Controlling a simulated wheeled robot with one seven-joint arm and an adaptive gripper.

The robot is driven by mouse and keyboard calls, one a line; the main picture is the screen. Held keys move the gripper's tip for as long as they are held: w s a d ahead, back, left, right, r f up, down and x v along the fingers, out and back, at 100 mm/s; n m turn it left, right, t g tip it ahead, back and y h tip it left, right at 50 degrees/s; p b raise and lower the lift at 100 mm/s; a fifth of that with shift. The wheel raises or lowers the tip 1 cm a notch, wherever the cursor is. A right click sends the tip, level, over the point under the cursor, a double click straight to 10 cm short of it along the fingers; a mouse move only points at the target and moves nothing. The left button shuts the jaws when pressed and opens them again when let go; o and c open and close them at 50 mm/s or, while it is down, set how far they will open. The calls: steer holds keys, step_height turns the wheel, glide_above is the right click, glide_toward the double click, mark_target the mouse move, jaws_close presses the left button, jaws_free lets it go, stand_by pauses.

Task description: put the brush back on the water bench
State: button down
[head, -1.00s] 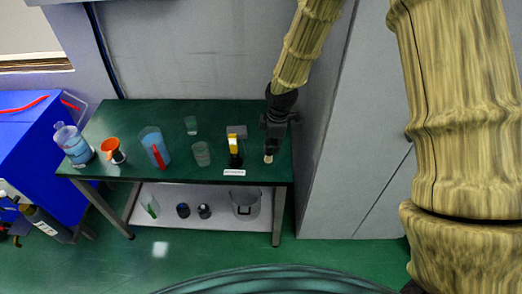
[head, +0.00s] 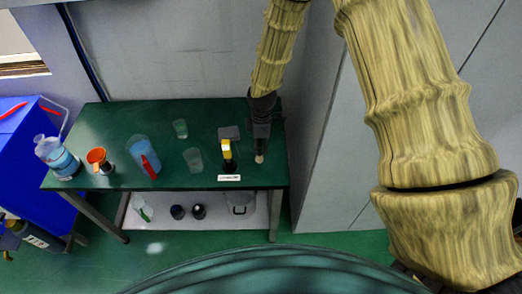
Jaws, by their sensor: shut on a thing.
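My gripper (head: 261,140) points down over the right end of the green-topped bench (head: 100,125) in the head view. It is shut on the brush (head: 259,158), of which only a pale tip shows below the fingers. The rest of the brush is hidden by the gripper. The brush tip is at or just above the bench top; I cannot tell whether it touches. A black and yellow item (head: 227,152) stands just left of the gripper, with a white label (head: 229,178) at the bench's front edge.
On the bench stand clear beakers (head: 193,160), a blue container with a red item (head: 143,158), an orange-topped cup (head: 98,160) and a blue bottle (head: 57,156). A grey block (head: 229,132) lies behind the yellow item. A grey wall panel rises right of the bench.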

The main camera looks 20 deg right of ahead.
mark_target(261, 153)
steer(key=shift+s+f+p, duration=0.5)
steer(key=shift+f, duration=0.3)
steer(key=shift+w+f, duration=0.15)
steer(key=shift+f, duration=0.4)
steer(key=shift+w+f, duration=0.15)
steer(key=shift+f, duration=0.35)
steer(key=shift+s+r, duration=0.1)
steer(key=shift+s, duration=0.1)
steer(key=c, duration=1.3)
jaws_free()
steer(key=shift+w, duration=0.1)
step_height(261, 153, up, 12)
steer(key=b, duration=0.4)
steer(key=shift+d, duration=0.1)
